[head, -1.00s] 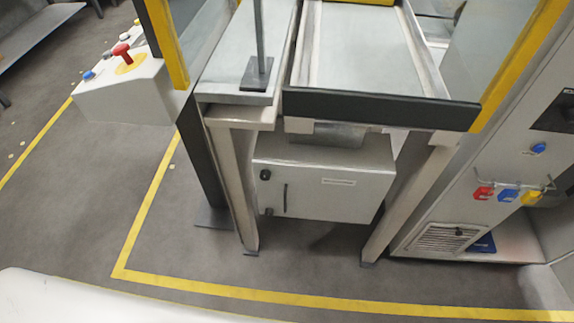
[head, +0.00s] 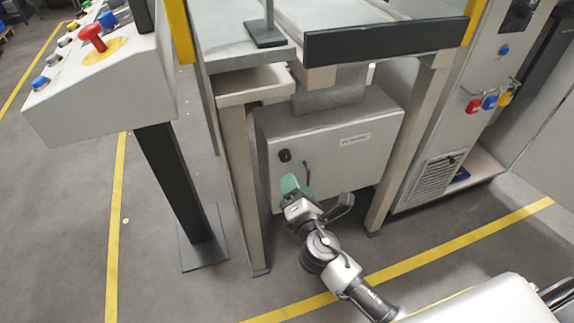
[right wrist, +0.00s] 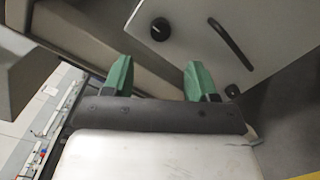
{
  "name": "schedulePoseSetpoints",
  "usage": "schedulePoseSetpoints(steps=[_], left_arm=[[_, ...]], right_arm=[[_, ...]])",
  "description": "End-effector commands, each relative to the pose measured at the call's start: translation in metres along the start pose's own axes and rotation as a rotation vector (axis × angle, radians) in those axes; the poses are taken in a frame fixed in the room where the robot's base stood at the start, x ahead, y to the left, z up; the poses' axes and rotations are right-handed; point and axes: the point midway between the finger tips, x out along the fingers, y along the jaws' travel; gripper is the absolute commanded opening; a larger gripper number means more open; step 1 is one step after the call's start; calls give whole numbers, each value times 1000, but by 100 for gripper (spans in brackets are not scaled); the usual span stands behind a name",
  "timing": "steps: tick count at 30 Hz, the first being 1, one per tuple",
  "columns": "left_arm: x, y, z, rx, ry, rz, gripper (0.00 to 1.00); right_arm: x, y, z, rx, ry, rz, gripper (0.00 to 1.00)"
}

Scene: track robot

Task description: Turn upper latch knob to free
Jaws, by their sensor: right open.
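The upper latch knob (head: 285,155) is a small black round knob on the upper left of a grey cabinet door (head: 335,165) under the conveyor frame. It also shows in the right wrist view (right wrist: 160,29), beyond the fingertips and apart from them. A dark bar handle (head: 307,173) is to its right. My right gripper (head: 291,184), with green fingers, is in front of the door just below the knob in the head view. In the right wrist view its fingers (right wrist: 158,64) are spread with nothing between them. The lower part of the door's left edge is partly hidden. My left gripper is out of view.
Frame legs (head: 240,190) stand at both sides of the cabinet. A control console (head: 105,80) with a red button is at the left. A grey cabinet (head: 450,130) with coloured padlocks stands at the right. Floor in front is open, with yellow lines.

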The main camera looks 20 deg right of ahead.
Motion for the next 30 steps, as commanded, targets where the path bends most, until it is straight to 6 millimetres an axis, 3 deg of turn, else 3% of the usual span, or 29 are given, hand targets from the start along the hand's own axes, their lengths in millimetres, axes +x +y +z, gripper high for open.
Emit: schedulePoseSetpoints(steps=[6, 13, 26, 30], left_arm=[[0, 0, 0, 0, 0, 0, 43], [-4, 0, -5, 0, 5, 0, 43], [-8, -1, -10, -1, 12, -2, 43], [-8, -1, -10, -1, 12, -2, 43]], right_arm=[[44, 1, 0, 3, 0, 1, 58], [78, 0, -1, 4, 1, -1, 58], [89, -1, -1, 5, 3, -2, 58], [89, 0, -1, 5, 3, -2, 38]])
